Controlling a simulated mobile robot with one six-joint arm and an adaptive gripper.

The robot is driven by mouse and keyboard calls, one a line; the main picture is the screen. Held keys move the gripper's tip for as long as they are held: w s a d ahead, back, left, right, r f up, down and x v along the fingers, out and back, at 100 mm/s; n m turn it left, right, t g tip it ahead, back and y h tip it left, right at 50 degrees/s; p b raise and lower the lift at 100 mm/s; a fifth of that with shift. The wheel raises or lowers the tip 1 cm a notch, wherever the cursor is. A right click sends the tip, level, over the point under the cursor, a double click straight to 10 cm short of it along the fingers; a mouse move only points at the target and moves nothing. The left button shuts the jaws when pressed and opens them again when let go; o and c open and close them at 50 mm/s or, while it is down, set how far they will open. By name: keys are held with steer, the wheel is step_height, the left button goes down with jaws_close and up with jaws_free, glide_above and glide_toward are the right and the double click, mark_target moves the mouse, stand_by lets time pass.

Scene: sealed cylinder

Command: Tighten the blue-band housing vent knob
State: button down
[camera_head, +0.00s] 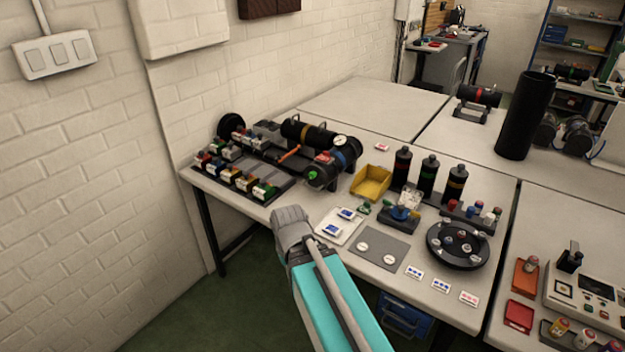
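A dark cylindrical housing with a blue band (347,148) lies on its side at the right of a cluster on the workbench, near a white round gauge (340,141). Its vent knob is too small to make out for certain. A dark cylinder with a yellow band (307,133) lies behind it, and another with a green-marked end (317,174) lies in front. My gripper's fingers do not show.
A yellow bin (371,183) stands right of the housings. Several black bottles (428,176) stand behind a round black carousel (458,245). Racks of small labelled blocks (248,182) fill the bench's left. A grey mat (376,247) lies in front. The white table (375,105) behind has free room.

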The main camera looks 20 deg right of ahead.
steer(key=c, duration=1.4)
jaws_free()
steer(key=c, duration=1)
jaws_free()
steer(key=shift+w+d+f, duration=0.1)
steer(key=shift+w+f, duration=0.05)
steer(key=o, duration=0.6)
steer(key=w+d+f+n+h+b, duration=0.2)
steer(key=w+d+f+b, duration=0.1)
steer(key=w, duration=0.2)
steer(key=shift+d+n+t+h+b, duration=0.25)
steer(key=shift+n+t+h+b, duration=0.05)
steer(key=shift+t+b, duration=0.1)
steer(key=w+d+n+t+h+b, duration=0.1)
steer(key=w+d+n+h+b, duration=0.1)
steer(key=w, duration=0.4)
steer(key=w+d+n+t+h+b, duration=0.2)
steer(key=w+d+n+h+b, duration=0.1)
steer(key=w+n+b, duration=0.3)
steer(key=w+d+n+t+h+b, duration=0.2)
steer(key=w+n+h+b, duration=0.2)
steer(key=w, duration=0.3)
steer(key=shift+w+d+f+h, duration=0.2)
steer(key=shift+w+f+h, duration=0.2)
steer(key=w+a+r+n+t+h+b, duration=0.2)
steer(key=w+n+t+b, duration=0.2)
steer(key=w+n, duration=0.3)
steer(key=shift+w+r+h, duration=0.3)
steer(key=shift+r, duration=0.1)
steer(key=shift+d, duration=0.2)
